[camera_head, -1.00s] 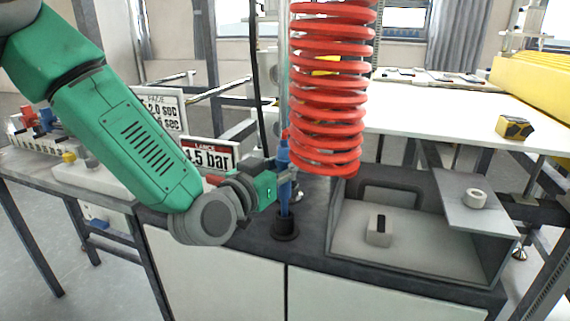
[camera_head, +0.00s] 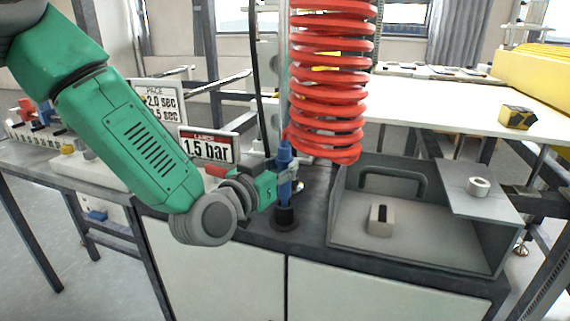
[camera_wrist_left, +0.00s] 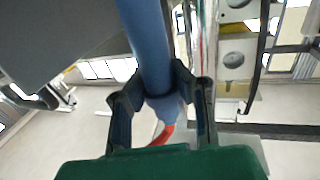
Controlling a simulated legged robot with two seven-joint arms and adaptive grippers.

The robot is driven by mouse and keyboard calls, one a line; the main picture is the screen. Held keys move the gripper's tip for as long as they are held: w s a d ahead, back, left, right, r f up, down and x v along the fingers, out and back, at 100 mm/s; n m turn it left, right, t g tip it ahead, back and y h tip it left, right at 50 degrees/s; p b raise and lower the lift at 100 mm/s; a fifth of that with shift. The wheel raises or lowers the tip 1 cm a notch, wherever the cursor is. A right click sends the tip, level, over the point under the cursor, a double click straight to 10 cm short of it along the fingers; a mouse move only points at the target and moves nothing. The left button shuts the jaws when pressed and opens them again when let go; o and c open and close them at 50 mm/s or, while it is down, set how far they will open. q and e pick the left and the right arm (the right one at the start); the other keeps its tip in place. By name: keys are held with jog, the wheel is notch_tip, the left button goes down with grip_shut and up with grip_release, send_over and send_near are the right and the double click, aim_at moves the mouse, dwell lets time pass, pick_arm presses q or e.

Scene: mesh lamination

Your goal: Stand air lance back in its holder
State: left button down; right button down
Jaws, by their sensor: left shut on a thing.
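The blue air lance (camera_head: 284,188) stands upright over the cabinet top, and a red coiled hose (camera_head: 328,90) hangs beside its upper end. Its lower end meets the black round holder (camera_head: 285,219), and its tip is hidden inside. My left gripper (camera_head: 286,171) is shut on the lance's body from the left. In the left wrist view both fingers (camera_wrist_left: 160,92) close around the blue lance (camera_wrist_left: 147,45), with some red hose beyond them. My right gripper is not in view.
A grey open-fronted box (camera_head: 400,255) stands right of the holder, with a small pale block (camera_head: 380,220) in it. A 1.5 bar sign (camera_head: 208,147) stands left behind my gripper. A white table (camera_head: 450,108) lies behind.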

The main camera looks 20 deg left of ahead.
pick_arm(q)
jog(key=shift+f+b, duration=0.3)
jog(key=shift+f, duration=0.15)
jog(key=c, duration=1.4)
grip_release()
jog(key=v, duration=0.7)
jog(key=shift+s, duration=0.2)
jog(key=shift+a+f, duration=0.1)
